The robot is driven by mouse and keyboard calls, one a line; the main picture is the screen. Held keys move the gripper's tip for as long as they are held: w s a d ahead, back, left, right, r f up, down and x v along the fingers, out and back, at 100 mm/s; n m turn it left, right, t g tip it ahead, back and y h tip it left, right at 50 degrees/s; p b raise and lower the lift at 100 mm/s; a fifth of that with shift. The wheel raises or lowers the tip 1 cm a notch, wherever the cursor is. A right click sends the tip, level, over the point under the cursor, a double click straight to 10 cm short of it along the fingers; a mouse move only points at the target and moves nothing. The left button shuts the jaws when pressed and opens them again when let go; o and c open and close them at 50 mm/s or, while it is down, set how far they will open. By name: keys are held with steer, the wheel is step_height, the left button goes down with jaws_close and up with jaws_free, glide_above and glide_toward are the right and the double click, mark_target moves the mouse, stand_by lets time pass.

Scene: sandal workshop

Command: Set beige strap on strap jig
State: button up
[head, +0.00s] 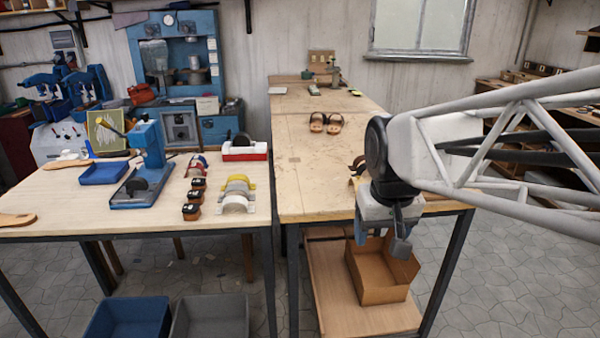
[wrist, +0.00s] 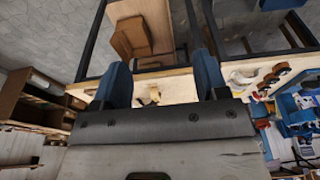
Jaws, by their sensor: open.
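My gripper (head: 381,236) hangs open and empty just off the front edge of the right-hand workbench, above floor level and clear of the straps. Both fingers show apart in the wrist view (wrist: 160,76). On the left-hand table is a row of arched straps; the nearest is a pale, beige-to-white strap (head: 234,204), with a greyish one and a yellow one behind it. A small wooden piece (head: 356,179), seemingly the strap jig, stands on the right-hand bench beside a dark brown strap (head: 357,163). My gripper partly hides it.
Several dark-topped small blocks (head: 193,203) stand left of the straps. A blue press (head: 146,150) and blue tray (head: 103,173) are further left. A cardboard box (head: 376,285) sits on the lower shelf. Sandals (head: 326,123) lie farther back; the bench (head: 310,180) between is clear.

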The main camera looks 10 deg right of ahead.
steer(key=s+a+f, duration=0.1)
steer(key=s+f, duration=0.3)
steer(key=s, duration=0.6)
steer(key=shift+f, duration=0.15)
steer(key=shift+o, duration=0.5)
